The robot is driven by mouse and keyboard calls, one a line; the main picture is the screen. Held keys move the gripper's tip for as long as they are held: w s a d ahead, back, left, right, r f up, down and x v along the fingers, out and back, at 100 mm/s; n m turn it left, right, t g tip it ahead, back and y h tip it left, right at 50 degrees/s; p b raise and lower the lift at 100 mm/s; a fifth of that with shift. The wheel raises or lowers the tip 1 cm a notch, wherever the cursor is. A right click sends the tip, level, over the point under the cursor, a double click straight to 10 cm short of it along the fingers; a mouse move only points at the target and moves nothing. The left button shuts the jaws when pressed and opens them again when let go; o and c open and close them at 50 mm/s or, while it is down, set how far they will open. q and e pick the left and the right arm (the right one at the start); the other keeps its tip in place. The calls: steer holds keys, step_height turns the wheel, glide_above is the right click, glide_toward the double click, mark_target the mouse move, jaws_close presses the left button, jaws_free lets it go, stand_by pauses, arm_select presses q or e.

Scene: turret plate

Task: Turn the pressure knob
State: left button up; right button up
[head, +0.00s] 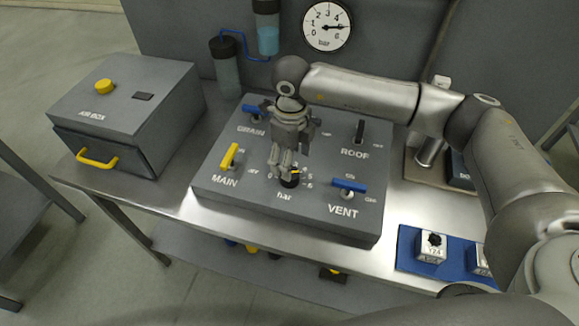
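The pressure knob (290,182) is a small dark knob with a yellow mark, low in the middle of the grey turret plate (230,201), above the "bar" label. Digits including 0, 5 and 6 show around it. My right gripper (284,172) points down at the knob, its fingers over and beside it and partly hiding it. I cannot tell whether the fingers touch or grip the knob. My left gripper is not in view.
A grey box (150,110) with a yellow handle stands left. A blue tray (409,249) lies front right.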

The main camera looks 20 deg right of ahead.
mark_target(294, 182)
step_height(294, 182, down, 3)
steer(key=shift+f+p, duration=0.15)
steer(key=shift+p, duration=0.4)
steer(key=shift+w+f, duration=0.25)
steer(key=shift+f, duration=0.55)
steer(key=shift+f+p, duration=0.4)
steer(key=shift+f, duration=0.55)
steer(key=shift+c, duration=1.1)
steer(key=c, duration=0.8)
steer(key=shift+f+b, duration=0.1)
steer(key=shift+b, duration=0.4)
steer(key=n+b, duration=1.3)
steer(key=b, duration=0.5)
steer(key=shift+w+f+n+b, duration=0.1)
steer(key=shift+f+n+b, duration=0.05)
steer(key=shift+n+b, duration=0.25)
steer(key=n+b, duration=0.2)
steer(key=n, duration=0.1)
steer(key=shift+b, duration=0.4)
arm_select(q)
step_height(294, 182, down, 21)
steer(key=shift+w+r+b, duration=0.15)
steer(key=shift+b, duration=0.15)
arm_select(e)
steer(key=shift+r+n, duration=0.25)
steer(key=shift+n, duration=0.25)
